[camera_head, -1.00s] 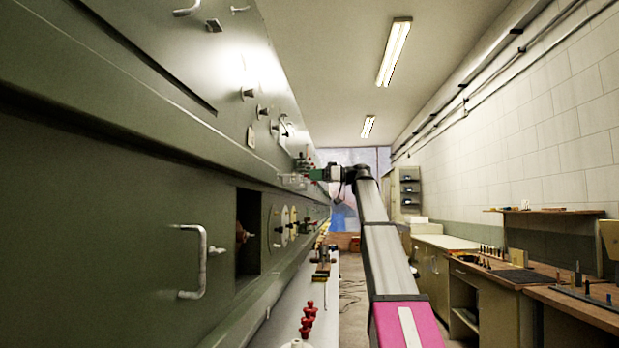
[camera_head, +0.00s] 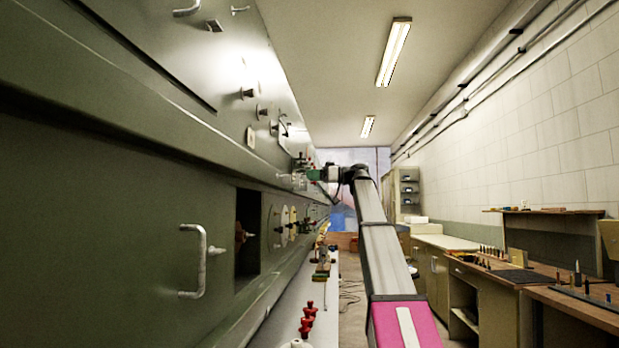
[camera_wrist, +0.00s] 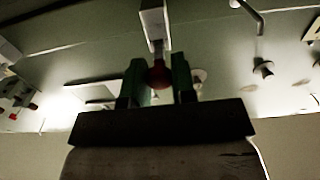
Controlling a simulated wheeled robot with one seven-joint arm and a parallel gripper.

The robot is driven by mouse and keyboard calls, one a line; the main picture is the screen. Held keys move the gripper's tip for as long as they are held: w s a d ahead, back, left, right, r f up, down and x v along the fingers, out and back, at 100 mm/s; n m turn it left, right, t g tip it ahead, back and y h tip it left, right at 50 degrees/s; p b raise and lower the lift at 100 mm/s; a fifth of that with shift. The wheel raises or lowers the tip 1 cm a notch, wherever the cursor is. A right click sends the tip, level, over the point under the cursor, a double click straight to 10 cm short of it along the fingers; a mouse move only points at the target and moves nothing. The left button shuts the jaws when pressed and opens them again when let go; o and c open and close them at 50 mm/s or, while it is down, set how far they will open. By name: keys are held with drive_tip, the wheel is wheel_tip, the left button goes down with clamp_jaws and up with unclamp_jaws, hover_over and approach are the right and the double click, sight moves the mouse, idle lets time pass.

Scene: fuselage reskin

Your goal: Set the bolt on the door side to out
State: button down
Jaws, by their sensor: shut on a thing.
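In the wrist view, my gripper (camera_wrist: 157,82) has its two green fingers closed around a dark red knob (camera_wrist: 158,75). The knob sits at the end of a pale bar (camera_wrist: 154,28) running up the picture from the grey-green panel; I take this to be the bolt. The fingers hide the knob's sides. In the head view, my gripper (camera_head: 311,174) is far down the panel at its right edge, too small there to show the knob or the bolt's position clearly.
The long green fuselage panel (camera_head: 110,225) fills the left, with a handle (camera_head: 201,262) and several fittings. A ledge with red knobs (camera_head: 307,320) runs below it. Workbenches (camera_head: 530,275) stand along the right wall. The floor between is narrow.

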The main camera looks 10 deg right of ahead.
drive_tip(key=shift+s+d, duration=0.15)
drive_tip(key=shift+d, duration=0.45)
drive_tip(key=c, duration=1)
unclamp_jaws()
drive_tip(key=shift+d, duration=0.15)
drive_tip(key=shift+o, duration=0.2)
drive_tip(key=v, duration=1)
drive_tip(key=shift+s+d, duration=0.15)
drive_tip(key=shift+d, duration=0.2)
